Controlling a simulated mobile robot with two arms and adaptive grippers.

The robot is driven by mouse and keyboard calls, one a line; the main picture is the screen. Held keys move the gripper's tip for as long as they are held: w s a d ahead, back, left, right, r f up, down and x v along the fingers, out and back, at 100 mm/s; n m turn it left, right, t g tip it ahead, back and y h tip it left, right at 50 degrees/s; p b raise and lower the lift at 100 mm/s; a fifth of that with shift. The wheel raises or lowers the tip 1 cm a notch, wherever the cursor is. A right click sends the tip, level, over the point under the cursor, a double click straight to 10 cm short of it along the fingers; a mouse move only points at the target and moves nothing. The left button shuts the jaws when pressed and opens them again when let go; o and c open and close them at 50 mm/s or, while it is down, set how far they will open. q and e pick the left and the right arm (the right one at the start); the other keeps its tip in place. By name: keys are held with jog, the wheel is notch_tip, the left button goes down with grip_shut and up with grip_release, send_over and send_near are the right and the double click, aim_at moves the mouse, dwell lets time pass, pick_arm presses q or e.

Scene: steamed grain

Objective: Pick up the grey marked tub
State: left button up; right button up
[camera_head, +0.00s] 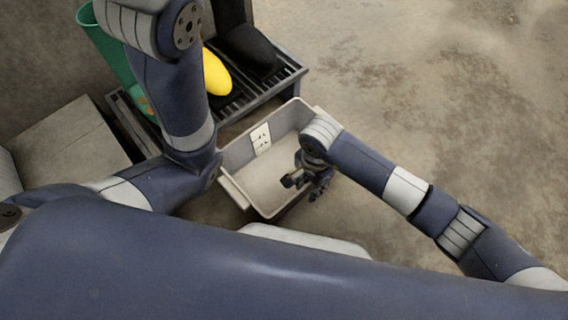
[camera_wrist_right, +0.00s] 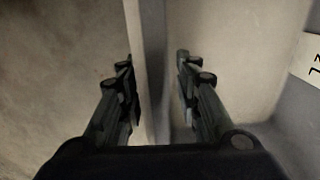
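The grey tub (camera_head: 262,182) stands open and empty on the floor in the middle of the head view. A white label (camera_head: 261,138) with dark marks is on its inner far wall; part of this label also shows at the right edge of the right wrist view (camera_wrist_right: 308,58). My right gripper (camera_head: 308,186) is at the tub's right wall. In the right wrist view my right gripper (camera_wrist_right: 156,62) is open, its fingers apart with the tub wall (camera_wrist_right: 152,45) running between them. Whether either finger touches the wall, I cannot tell. My left gripper is not in view; my left arm crosses left of the tub.
Behind the tub stands a dark slatted rack (camera_head: 283,85) with a yellow boot (camera_head: 216,74), a black boot (camera_head: 248,48) and a green boot (camera_head: 108,50). A grey block (camera_head: 68,145) is at left. The concrete floor (camera_head: 450,100) at right is clear.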

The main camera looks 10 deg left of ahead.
grip_shut()
